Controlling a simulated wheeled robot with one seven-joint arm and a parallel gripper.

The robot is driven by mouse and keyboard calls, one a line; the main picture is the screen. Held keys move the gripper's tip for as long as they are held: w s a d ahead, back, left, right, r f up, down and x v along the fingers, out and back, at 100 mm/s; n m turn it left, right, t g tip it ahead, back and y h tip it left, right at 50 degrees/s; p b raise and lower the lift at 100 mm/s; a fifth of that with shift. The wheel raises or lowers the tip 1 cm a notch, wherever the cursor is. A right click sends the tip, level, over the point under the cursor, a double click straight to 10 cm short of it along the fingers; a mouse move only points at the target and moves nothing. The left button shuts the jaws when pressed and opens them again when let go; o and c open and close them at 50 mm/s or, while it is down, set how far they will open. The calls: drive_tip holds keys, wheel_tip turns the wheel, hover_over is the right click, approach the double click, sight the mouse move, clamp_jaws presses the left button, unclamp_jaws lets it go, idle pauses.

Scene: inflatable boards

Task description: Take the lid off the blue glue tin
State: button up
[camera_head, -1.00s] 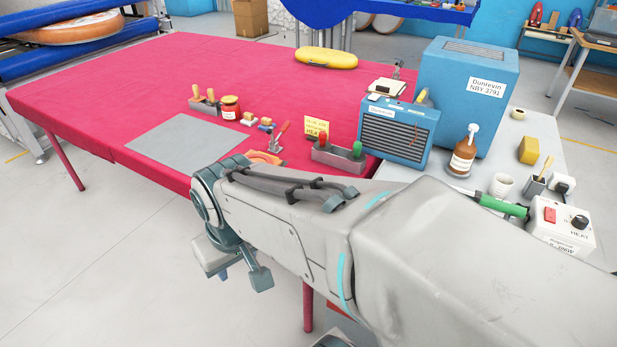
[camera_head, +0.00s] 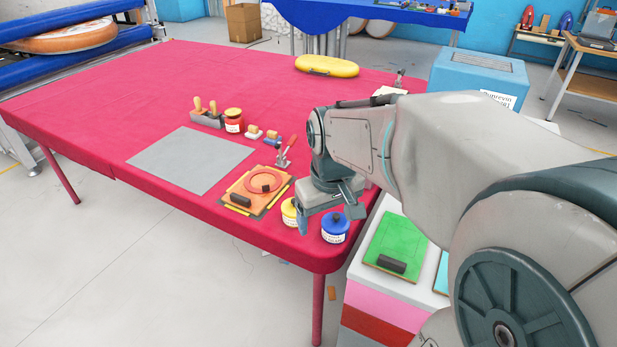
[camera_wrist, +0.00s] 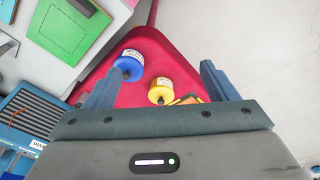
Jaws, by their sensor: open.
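The blue glue tin (camera_head: 335,230) stands upright near the front right corner of the red table, with a white label and a blue lid (camera_head: 329,215) with a dark knob. The lid is on the tin. In the wrist view the blue tin (camera_wrist: 130,63) lies beyond the fingers, nearer the left one. My gripper (camera_head: 329,216) is open and empty just above and behind the tins, its fingers apart. It also shows in the wrist view (camera_wrist: 156,78). Neither finger clearly touches the tin.
A yellow tin (camera_head: 289,212) stands just left of the blue one, partly behind my gripper. An orange board (camera_head: 247,200) with a red ring lies farther left. A green board (camera_head: 396,242) lies on the surface at right.

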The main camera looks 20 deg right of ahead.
drive_tip(key=w+d+n+g+p, duration=0.1)
drive_tip(key=w+d, duration=0.3)
drive_tip(key=w, duration=0.3)
drive_tip(key=n+p, duration=0.2)
hover_over(337, 216)
drive_tip(key=f, duration=0.2)
drive_tip(key=shift+g, duration=0.4)
wheel_tip(337, 216, down, 13)
drive_tip(key=shift+w+f+p, duration=0.1)
drive_tip(key=shift+w+p, duration=0.05)
drive_tip(key=shift+p, duration=0.55)
clamp_jaws()
